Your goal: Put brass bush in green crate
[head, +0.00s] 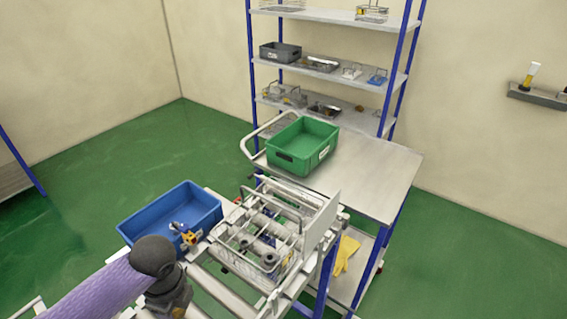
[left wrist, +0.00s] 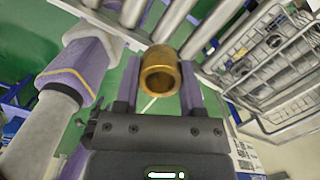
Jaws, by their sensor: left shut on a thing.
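The brass bush (left wrist: 160,76) is a short, hollow, gold-coloured cylinder in the left wrist view. My left gripper (left wrist: 160,83) is shut on it, with one finger on each side and the bush's open end facing the camera. I cannot make out the bush or the left gripper's fingers in the head view, where my left arm comes in at the lower left. The green crate (head: 326,153) stands on the metal table beyond the roller frame. Its visible inside looks empty. My right gripper is in neither view.
A blue crate (head: 148,224) with small parts sits left of the roller frame. A wire basket (head: 232,262) holding grey parts stands between my arm and the green crate; it also shows in the left wrist view (left wrist: 262,60). The metal table (head: 375,185) is clear right of the crate.

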